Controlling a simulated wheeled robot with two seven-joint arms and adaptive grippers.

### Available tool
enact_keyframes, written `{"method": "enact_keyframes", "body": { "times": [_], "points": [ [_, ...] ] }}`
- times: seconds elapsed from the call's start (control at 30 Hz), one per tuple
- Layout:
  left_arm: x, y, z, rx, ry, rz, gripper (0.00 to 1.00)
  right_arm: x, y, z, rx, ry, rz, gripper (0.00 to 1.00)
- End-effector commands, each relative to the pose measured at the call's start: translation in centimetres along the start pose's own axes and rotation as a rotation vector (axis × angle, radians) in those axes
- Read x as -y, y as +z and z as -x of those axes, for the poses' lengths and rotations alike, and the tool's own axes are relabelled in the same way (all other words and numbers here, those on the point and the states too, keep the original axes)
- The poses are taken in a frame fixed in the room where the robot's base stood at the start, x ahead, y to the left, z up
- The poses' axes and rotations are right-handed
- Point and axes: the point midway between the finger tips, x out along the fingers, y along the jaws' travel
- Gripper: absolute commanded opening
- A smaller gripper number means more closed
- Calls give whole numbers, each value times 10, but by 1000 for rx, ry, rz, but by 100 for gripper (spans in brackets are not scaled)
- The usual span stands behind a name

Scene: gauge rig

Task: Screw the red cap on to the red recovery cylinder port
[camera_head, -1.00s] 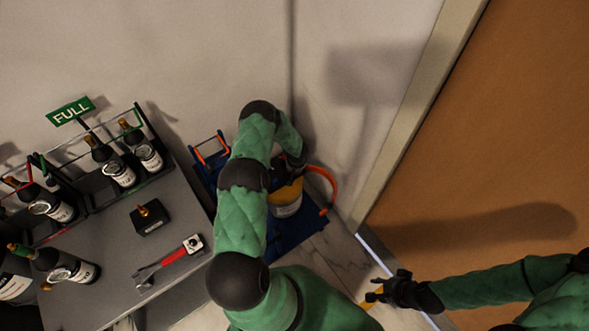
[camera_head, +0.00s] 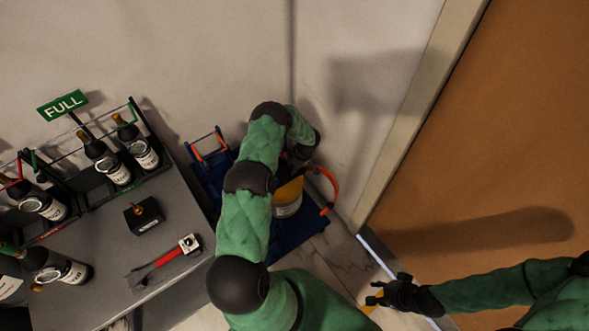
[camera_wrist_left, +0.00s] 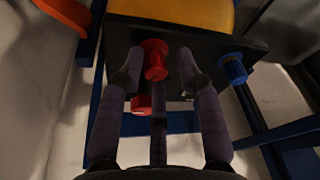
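In the left wrist view, a red knob-shaped fitting (camera_wrist_left: 155,58) stands out from the dark plate under the yellow cylinder body (camera_wrist_left: 185,12). A second red piece (camera_wrist_left: 140,103) sits just below it, partly covered by a finger. I cannot tell which is the cap and which the port. My left gripper (camera_wrist_left: 161,66) is open, with its fingers on either side of the upper red fitting and gaps visible beside it. In the head view my left arm hides these fingers and the red parts. My right gripper (camera_head: 392,294) is beside a small yellow item (camera_head: 373,299); its grip is unclear.
A blue fitting (camera_wrist_left: 232,68) is on the plate's right. The cylinder (camera_head: 287,199) stands on a blue cart (camera_head: 290,236) with an orange hose (camera_head: 327,187). Walls are close behind.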

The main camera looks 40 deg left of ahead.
Motion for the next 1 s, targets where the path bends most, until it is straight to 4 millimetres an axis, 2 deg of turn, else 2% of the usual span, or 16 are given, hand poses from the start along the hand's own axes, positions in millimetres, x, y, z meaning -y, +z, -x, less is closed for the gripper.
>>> {"method": "enact_keyframes", "body": {
  "times": [0.23,0.5,0.8,0.87,0.93,1.0],
  "points": [
    [-1,0,-1,-1,-33,138,36,-3,0,-8,0,0,0,40],
    [0,0,-2,0,-108,434,36,-8,-1,-23,0,0,0,40],
    [0,-1,0,-1,-120,478,36,-8,-1,-22,0,0,0,40],
    [0,-1,0,-1,-120,477,20,-8,-1,-22,0,0,0,40],
    [1,-1,0,-1,-121,477,0,-8,-1,-22,0,0,0,40],
    [1,-1,0,-2,-122,476,0,-8,-1,-22,0,0,0,40]
  ]
}}
